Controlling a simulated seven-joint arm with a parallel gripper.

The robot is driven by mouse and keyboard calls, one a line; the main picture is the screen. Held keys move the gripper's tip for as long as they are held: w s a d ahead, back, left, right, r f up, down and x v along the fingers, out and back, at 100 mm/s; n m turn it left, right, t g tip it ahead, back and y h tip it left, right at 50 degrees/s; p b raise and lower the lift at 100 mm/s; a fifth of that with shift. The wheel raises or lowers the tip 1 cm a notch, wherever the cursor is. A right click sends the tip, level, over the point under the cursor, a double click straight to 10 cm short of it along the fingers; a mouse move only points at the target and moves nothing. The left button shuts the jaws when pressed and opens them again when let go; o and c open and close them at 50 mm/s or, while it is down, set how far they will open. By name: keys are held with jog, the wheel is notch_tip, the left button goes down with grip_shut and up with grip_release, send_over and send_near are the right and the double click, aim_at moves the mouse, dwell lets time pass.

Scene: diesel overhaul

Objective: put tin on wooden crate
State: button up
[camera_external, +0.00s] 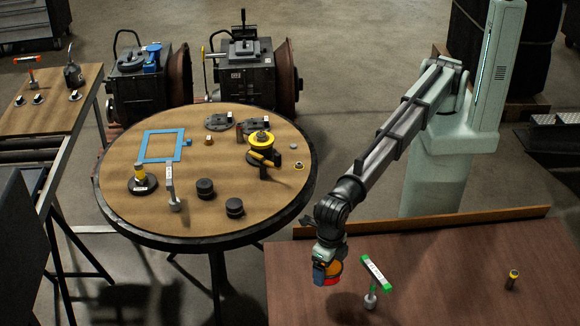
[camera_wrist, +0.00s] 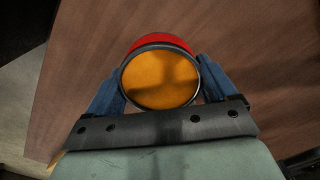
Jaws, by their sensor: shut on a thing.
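The tin (camera_external: 334,270) is round, with a red side and an orange-yellow top. My gripper (camera_external: 325,268) is shut on it, with blue fingers on both sides. The tin is held above the brown wooden surface (camera_external: 440,290) at the lower right, near its left part. In the wrist view the tin (camera_wrist: 160,80) sits between the fingers, its orange face towards the camera and its red side beyond. I cannot make out a clear wooden crate in either view.
A white-and-green T-shaped tool (camera_external: 376,272) stands just right of the tin. A round table (camera_external: 120,205) at the left holds a blue frame (camera_external: 163,145), black discs and other parts. The brown surface between tool and cylinder is clear.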

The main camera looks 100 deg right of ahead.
aim_at(327, 302)
jog(key=shift+m, duration=0.7)
jog(key=shift+f, duration=5)
jog(key=shift+f, duration=0.2)
jog(key=o, duration=1.1)
jog(key=shift+r, duration=0.1)
notch_tip(327, 302, up, 12)
jog(key=shift+r, duration=0.1)
